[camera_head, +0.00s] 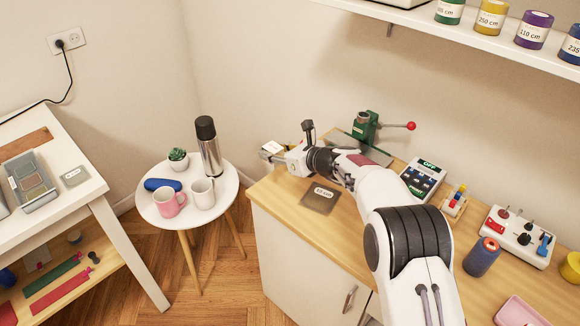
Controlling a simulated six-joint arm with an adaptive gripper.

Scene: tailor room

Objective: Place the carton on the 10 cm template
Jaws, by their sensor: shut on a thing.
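My gripper (284,157) is at the far left corner of the wooden workbench, at the end of my outstretched arm. It is shut on a small white carton (271,147), which shows just beyond the fingers; the fingers and part of the carton are hard to make out. A dark square template (317,204) with a white "cm" label lies flat on the bench, in front and to the right of the gripper; its number is too small to read surely. A grey square plate (76,178) with a small label lies on the left table.
A round white side table (188,218) holds a flask (208,150), mugs, a plant and a blue case. On the bench are a green clamp (366,126), a switch box (422,180), a control panel (516,237) and a spool (481,257). A shelf (455,30) overhangs the back.

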